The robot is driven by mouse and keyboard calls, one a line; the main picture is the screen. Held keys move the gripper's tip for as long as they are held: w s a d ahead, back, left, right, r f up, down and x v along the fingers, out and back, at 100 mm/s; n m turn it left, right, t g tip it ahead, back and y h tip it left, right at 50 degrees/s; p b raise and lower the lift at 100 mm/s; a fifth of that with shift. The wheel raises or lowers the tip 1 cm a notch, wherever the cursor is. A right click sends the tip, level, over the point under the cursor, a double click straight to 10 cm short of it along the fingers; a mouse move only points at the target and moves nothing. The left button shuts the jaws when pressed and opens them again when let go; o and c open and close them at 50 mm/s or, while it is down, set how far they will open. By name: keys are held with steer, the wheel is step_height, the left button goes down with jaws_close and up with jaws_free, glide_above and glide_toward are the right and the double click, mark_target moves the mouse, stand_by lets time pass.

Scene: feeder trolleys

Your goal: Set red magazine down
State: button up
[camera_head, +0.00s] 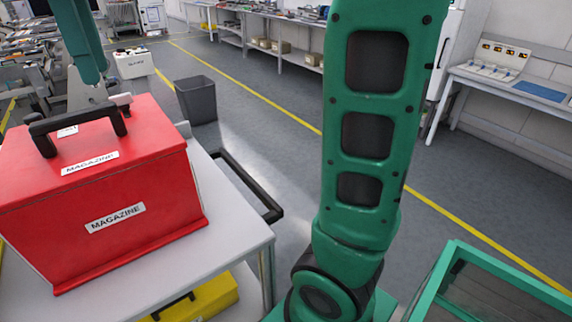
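The red magazine (110,190) is a red box with white MAGAZINE labels and a black handle on its lid. It is upright over the grey trolley top (228,225) at the left. Its base appears to rest on that top, though I cannot tell whether there is a small gap. My gripper (118,101) is at the far side of the handle, below the green arm link at the upper left. Its fingers are mostly hidden behind the handle and lid, so their grip on the handle does not show.
A yellow box (203,301) with a black handle is on the trolley's lower level. A black push bar (250,188) sticks out from the trolley. A grey bin (196,100) stands on the floor behind. A green-framed glass case (500,290) is at bottom right. Open floor lies beyond.

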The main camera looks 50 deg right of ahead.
steer(key=s+d+f+m, duration=0.4)
steer(key=d+f+m, duration=0.2)
steer(key=d+f, duration=0.3)
steer(key=s+d+f+m, duration=0.5)
steer(key=d+f, duration=0.2)
steer(key=d, duration=0.3)
steer(key=s+d+f+m, duration=0.3)
steer(key=s+f+m, duration=0.1)
steer(key=s+f, duration=0.2)
steer(key=s+d+f+m, duration=0.4)
steer(key=s+f, duration=0.3)
steer(key=f, duration=0.1)
steer(key=shift+s, duration=0.2)
steer(key=shift+w, duration=0.1)
